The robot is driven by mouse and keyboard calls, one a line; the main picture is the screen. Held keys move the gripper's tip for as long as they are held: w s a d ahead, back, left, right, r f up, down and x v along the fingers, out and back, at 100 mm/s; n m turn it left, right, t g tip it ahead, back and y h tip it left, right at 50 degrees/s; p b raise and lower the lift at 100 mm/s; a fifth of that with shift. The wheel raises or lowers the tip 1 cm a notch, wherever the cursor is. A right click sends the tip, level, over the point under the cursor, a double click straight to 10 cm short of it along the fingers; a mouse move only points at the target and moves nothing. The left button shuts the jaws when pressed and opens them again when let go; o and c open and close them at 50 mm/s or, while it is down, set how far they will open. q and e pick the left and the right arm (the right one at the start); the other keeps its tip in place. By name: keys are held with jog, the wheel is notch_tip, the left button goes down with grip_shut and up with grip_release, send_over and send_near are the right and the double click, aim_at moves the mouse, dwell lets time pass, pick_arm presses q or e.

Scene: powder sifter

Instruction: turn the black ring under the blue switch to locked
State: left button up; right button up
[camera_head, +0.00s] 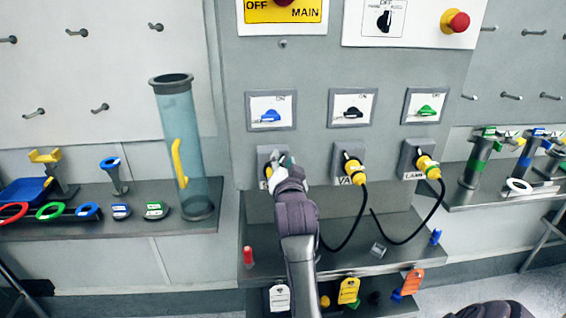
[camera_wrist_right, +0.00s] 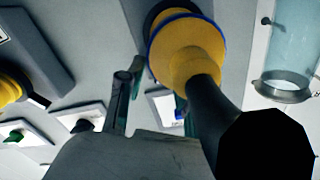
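The blue switch (camera_head: 270,116) sits on a white label plate at the left of a row of three on the grey panel. Below it is a socket (camera_head: 264,153), mostly covered by my right gripper (camera_head: 281,161). In the right wrist view a yellow plug (camera_wrist_right: 188,55) with a thin blue band sits in this socket, with a black ring (camera_wrist_right: 160,14) partly showing behind it. My right fingers (camera_wrist_right: 128,82) are beside the plug in that view, with the plug to their right. I cannot tell whether they touch the ring or how far they are apart. My left gripper is not in view.
Two more yellow plugs (camera_head: 353,171) (camera_head: 428,167) with black cables sit to the right, under the black switch (camera_head: 353,111) and green switch (camera_head: 427,111). A shelf (camera_head: 270,262) lies below. A clear blue cylinder (camera_head: 181,130) stands on the left shelf.

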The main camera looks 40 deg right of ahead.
notch_tip(320, 180, up, 10)
jog(key=shift+r, duration=0.1)
dwell(0.4)
dwell(0.5)
